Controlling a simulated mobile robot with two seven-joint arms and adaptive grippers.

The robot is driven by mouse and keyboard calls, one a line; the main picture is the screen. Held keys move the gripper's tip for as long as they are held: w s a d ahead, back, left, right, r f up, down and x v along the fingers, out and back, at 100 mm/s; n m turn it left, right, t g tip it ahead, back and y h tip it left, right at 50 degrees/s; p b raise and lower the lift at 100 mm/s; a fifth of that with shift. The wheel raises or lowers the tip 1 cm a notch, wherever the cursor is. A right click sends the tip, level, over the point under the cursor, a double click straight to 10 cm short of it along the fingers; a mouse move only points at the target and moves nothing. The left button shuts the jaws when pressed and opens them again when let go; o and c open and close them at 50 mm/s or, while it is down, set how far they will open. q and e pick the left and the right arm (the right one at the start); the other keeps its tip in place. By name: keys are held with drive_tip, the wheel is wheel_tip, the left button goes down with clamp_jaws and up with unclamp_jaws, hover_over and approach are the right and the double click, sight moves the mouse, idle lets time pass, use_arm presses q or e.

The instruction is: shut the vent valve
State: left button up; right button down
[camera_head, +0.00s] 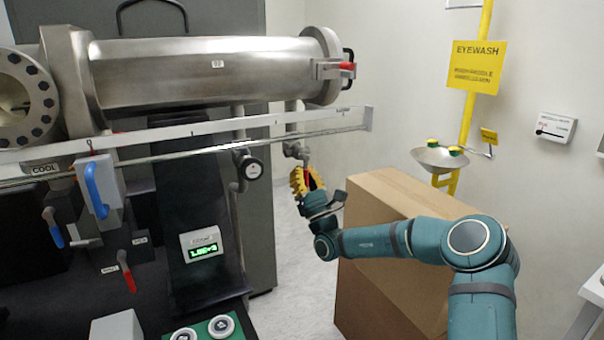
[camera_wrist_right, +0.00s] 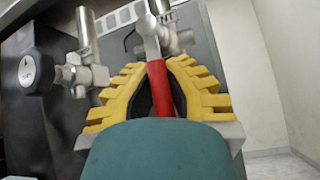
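The vent valve (camera_wrist_right: 172,34) is a small metal fitting under a short pipe stub, right of the round gauge; it also shows in the head view (camera_head: 296,150). Its red-gripped lever (camera_wrist_right: 160,88) points toward my wrist camera. My right gripper (camera_wrist_right: 160,68) has its yellow fingers on both sides of the red lever, their tips drawn in close against it. In the head view my right gripper (camera_head: 306,180) is below the fitting and partly covers the lever. My left gripper is not in view.
A steel chamber (camera_head: 200,70) and white rail (camera_head: 200,133) run above. A gauge (camera_head: 252,167) hangs left of the valve. A large cardboard box (camera_head: 390,290) stands below my right arm. Blue (camera_head: 96,190) and red (camera_head: 127,270) levers are at left. An eyewash basin (camera_head: 440,160) is at right.

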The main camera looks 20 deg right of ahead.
drive_tip(key=c, duration=1)
unclamp_jaws()
drive_tip(key=shift+s+a+r, duration=0.1)
drive_tip(key=shift+s+a, duration=0.1)
drive_tip(key=shift+s, duration=0.05)
drive_tip(key=shift+w, duration=0.1)
drive_tip(key=v, duration=1.2)
drive_tip(key=shift+d, duration=0.1)
